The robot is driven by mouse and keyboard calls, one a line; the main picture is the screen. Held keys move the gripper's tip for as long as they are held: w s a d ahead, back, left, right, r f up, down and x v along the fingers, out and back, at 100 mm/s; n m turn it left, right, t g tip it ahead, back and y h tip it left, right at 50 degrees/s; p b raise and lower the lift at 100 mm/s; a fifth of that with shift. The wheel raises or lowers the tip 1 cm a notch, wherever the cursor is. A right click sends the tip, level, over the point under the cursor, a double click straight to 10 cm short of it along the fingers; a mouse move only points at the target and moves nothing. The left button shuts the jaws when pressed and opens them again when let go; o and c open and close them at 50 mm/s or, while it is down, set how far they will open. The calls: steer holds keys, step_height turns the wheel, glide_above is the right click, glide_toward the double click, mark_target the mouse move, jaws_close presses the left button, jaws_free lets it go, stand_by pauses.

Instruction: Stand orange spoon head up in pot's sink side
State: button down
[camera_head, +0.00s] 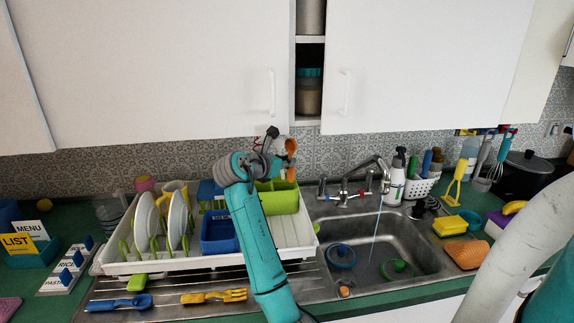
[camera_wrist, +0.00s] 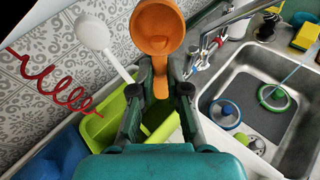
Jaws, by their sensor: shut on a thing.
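The orange spoon (camera_wrist: 157,28) is head up in my gripper (camera_wrist: 159,92), its handle between the two fingers. In the head view the spoon (camera_head: 291,147) shows above the green pot, beside my gripper (camera_head: 276,158). The green pot (camera_head: 279,203) stands at the right end of the dish rack; it also shows below my fingers in the wrist view (camera_wrist: 97,128). An orange length shows below the fingers over the pot's sink side. I cannot tell whether the handle's lower end is inside the pot. My fingers hide part of the pot.
A white spoon (camera_wrist: 93,32) leans left of the orange one, close to my left finger. The white dish rack (camera_head: 205,262) holds plates and a blue bin (camera_head: 218,236). The sink (camera_head: 395,235) and running faucet (camera_head: 357,184) are to the right. The tiled wall (camera_head: 340,152) is close behind.

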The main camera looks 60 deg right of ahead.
mark_target(291, 178)
steer(key=shift+f, duration=3.15)
steer(key=shift+f, duration=1.05)
steer(key=c, duration=1.1)
jaws_free()
steer(key=shift+s, duration=0.1)
steer(key=shift+a, duration=0.15)
steer(key=shift+v, duration=4.4)
steer(key=shift+s, duration=0.1)
